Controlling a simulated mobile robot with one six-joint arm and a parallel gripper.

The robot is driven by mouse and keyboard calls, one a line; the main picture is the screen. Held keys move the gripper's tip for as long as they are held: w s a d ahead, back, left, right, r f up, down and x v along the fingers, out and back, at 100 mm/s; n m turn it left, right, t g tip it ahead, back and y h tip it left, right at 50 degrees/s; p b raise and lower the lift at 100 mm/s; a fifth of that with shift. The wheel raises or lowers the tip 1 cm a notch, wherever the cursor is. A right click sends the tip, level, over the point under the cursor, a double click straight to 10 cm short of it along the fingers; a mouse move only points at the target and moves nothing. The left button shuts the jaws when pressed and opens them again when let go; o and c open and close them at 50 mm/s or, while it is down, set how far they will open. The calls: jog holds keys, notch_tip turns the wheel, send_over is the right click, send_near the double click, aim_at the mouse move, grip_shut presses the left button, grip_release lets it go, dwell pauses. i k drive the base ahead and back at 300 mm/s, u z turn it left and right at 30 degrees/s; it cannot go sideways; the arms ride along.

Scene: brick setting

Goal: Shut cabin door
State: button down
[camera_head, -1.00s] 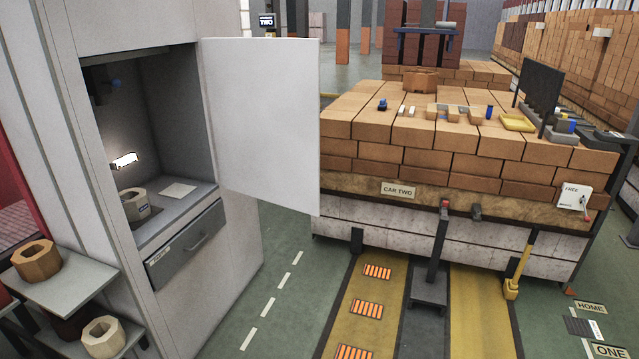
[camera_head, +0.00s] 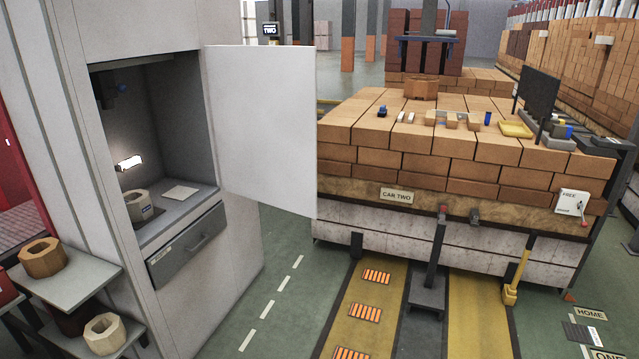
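The cabin door (camera_head: 262,125) is a flat pale panel hinged at the right side of the cabin opening. It stands wide open, swung out to the right. The grey cabin (camera_head: 210,270) is a tall box at the left. Inside its dark opening, a hexagonal pot (camera_head: 137,204) and a flat pale plate (camera_head: 180,193) rest on the shelf. A small lit lamp (camera_head: 130,163) shows on the inner wall. My gripper is not in view.
A brick-loaded car (camera_head: 420,180) marked CAR TWO stands at the right, with small items on top. A side shelf (camera_head: 75,285) at lower left holds hexagonal pots. Green floor (camera_head: 265,290) with a dashed line lies clear between cabin and car.

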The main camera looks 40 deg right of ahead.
aim_at(264, 98)
jog(key=z, duration=0.1)
jog(key=i, duration=0.95)
jog(key=u, duration=0.05)
